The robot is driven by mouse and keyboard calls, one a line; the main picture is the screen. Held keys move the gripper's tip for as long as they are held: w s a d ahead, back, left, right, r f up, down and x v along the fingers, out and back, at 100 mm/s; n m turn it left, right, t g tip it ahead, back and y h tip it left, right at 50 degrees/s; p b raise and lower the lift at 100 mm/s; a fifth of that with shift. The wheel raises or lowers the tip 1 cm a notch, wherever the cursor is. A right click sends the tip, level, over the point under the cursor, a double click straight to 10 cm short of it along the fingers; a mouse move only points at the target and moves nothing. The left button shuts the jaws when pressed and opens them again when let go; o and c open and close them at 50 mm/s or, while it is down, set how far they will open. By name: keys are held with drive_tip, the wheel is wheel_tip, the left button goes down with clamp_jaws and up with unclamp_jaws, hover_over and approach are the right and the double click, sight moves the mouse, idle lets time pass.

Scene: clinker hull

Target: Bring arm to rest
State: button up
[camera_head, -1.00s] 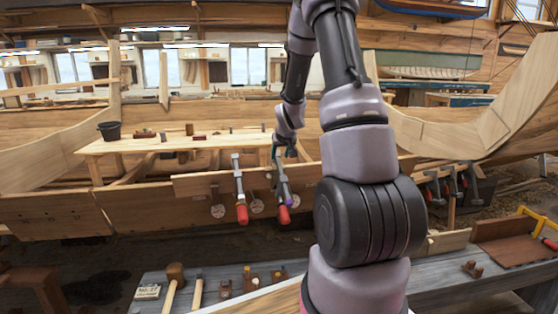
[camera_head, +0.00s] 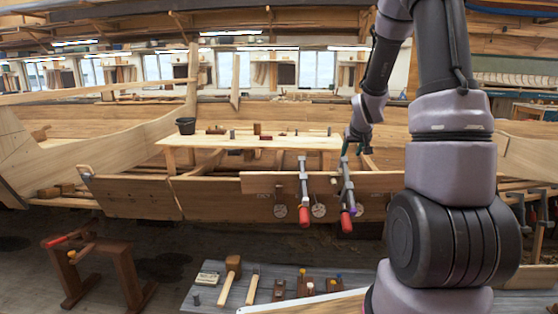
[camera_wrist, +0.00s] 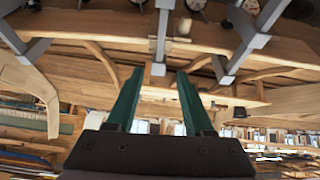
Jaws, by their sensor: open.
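My arm rises at the right of the head view and bends down toward the hull. My gripper (camera_head: 352,146) is at its end, just above the top of a bar clamp (camera_head: 347,190) with a red handle. Whether it touches the clamp cannot be told there. Grey clamp bars (camera_wrist: 162,35) stand beyond the fingertips. A second red-handled clamp (camera_head: 303,185) sits left of the first on the plank (camera_head: 265,183).
A plank bench (camera_head: 190,141) with a dark bucket (camera_head: 185,126) and small tools stands behind the clamped plank. A grey bench (camera_head: 205,292) with mallets (camera_head: 233,268) is in front. A brown sawhorse (camera_head: 115,262) stands at left. Floor between is open.

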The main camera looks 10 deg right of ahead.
drive_tip(key=s+a+r+m+y, duration=0.1)
drive_tip(key=s+a+r, duration=0.4)
drive_tip(key=s+r, duration=0.2)
drive_tip(key=s+a+r+y, duration=0.1)
drive_tip(key=s+a+r, duration=0.3)
drive_tip(key=s+r, duration=0.3)
drive_tip(key=s+a+r+y, duration=0.1)
drive_tip(key=s+a, duration=0.3)
drive_tip(key=s, duration=0.4)
drive_tip(key=s+a+r+m+g+y, duration=0.1)
drive_tip(key=s+a+r, duration=0.3)
drive_tip(key=s, duration=0.5)
drive_tip(key=shift+r, duration=0.25)
drive_tip(key=shift+c, duration=0.4)
